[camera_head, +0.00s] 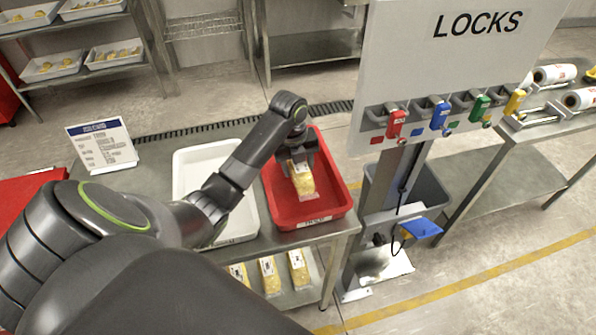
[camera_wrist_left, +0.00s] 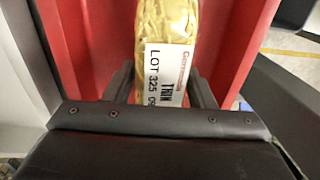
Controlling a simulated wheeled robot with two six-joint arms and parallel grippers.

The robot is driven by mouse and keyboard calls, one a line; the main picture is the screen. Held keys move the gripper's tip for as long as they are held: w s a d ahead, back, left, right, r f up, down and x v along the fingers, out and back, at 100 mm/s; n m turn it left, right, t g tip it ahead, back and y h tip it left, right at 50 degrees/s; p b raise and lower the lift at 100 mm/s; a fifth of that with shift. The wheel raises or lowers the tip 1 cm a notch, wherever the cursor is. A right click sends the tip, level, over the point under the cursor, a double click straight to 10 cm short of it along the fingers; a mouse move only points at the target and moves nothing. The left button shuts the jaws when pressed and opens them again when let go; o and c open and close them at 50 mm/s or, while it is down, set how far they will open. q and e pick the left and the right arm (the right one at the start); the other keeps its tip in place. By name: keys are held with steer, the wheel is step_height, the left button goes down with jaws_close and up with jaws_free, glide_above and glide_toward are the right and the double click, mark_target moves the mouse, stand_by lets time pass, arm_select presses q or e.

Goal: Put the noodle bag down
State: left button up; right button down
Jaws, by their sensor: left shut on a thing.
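The noodle bag (camera_head: 303,184) is a yellow pack with a white label. It is in or just above the red tray (camera_head: 329,215) on the metal table. Whether the bag touches the tray floor cannot be told. My right gripper is not in view.
A LOCKS board (camera_head: 450,70) with coloured padlocks stands close on the right. Several yellow packs (camera_head: 268,274) lie on the shelf below. A grey bin (camera_head: 425,190) stands behind the board's post.

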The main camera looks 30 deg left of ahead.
arm_select(q)
step_height(320, 180, down, 2)
steer(key=shift+f, duration=0.2)
steer(key=shift+f, duration=0.1)
steer(key=o, duration=1.3)
steer(key=shift+c, duration=0.2)
steer(key=r, duration=0.6)
steer(key=shift+s+a+r, duration=0.2)
steer(key=shift+a+r, duration=0.05)
steer(key=shift+r, duration=0.15)
steer(key=r+p, duration=0.1)
steer(key=r, duration=0.1)
steer(key=r+p, duration=0.1)
steer(key=shift+s+r+p, duration=0.2)
steer(key=shift+r+p, duration=0.15)
steer(key=shift+r, duration=0.05)
steer(key=shift+s+a+r+p, duration=0.1)
steer(key=shift+a+r+p, duration=0.05)
steer(key=shift+r+p, duration=0.65)
